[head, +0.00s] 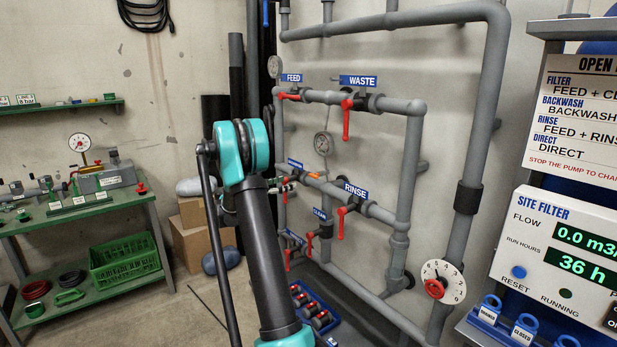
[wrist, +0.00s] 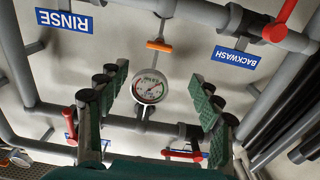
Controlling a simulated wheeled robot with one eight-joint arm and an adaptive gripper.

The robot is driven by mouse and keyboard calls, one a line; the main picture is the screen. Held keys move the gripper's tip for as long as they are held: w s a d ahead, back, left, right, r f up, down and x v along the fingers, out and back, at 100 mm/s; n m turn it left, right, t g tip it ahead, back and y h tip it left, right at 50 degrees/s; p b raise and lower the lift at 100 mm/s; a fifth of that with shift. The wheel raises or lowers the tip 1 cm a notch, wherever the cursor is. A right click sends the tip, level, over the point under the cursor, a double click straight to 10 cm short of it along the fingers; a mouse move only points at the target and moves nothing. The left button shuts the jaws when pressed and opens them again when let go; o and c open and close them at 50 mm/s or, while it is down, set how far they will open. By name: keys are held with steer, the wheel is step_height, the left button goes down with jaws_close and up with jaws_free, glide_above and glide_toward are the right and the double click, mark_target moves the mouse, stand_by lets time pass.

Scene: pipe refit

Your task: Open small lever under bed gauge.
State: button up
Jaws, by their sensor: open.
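The bed gauge (head: 322,143) is a round white dial on a thin upright pipe, below the upper grey pipe in the head view. The wrist view, upside down, shows the gauge (wrist: 150,88) between my fingers. The small orange lever (wrist: 160,46) lies crosswise to the gauge's thin pipe. In the head view the orange lever (head: 328,176) sits just below the gauge, roughly level. My gripper (wrist: 160,98) is open and empty, its green-padded fingers spread wide, apart from the lever. In the head view my arm largely hides the gripper.
Red-handled valves labelled FEED, WASTE (head: 347,117), RINSE (head: 341,220) and others surround the gauge. Grey pipes (head: 412,160) frame the wall. A green bench (head: 95,215) stands left, and a control panel (head: 560,265) right. A blue crate (head: 318,310) lies on the floor.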

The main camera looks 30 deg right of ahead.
mark_target(311, 176)
steer(key=d, duration=0.9)
steer(key=w+d, duration=0.1)
steer(key=d, duration=0.4)
steer(key=shift+d, duration=0.25)
steer(key=c, duration=1.2)
